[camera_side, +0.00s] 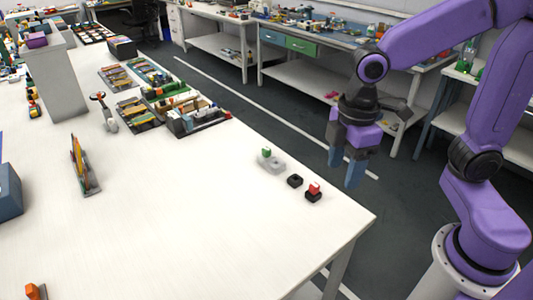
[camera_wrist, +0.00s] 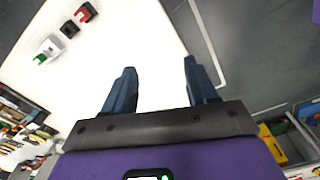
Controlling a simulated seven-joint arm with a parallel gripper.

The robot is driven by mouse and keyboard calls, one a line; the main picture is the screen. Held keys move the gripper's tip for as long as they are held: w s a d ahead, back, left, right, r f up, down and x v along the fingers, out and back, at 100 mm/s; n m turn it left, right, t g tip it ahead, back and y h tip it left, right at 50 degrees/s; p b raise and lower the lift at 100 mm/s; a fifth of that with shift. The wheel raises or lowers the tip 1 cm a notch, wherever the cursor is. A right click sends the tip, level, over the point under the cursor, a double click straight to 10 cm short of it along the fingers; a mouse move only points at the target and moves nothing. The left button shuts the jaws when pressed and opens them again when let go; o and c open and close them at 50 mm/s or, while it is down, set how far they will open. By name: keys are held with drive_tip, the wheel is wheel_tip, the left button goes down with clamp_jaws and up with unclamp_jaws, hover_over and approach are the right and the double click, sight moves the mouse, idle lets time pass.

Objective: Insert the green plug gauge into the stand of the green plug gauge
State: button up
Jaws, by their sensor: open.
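The green plug gauge (camera_side: 266,152) is a small green block near the table's right edge; it also shows in the wrist view (camera_wrist: 40,58). It stands at one end of a light grey holder (camera_side: 275,165), which also shows in the wrist view (camera_wrist: 51,46). Beside the holder is a black block with an opening in its top (camera_side: 295,181), also in the wrist view (camera_wrist: 69,29). I cannot tell which of these is the green gauge's stand. My gripper (camera_side: 345,165) is open and empty, pointing down beyond the table's edge, to the right of these pieces; its fingers show apart in the wrist view (camera_wrist: 160,66).
A red piece (camera_side: 314,187) sits on another black block (camera_side: 313,197) near the table's corner. Several filled trays (camera_side: 150,92) lie at the back left. A grey pillar (camera_side: 55,80) and an upright rack (camera_side: 84,165) stand left.

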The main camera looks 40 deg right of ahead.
drive_tip(key=w+a, duration=0.2)
drive_tip(key=w, duration=0.9)
drive_tip(key=n, duration=0.4)
hover_over(267, 149)
wheel_tip(267, 149, down, 6)
drive_tip(key=f, duration=0.1)
wheel_tip(267, 149, down, 16)
drive_tip(key=shift+w+f, duration=0.15)
clamp_jaws()
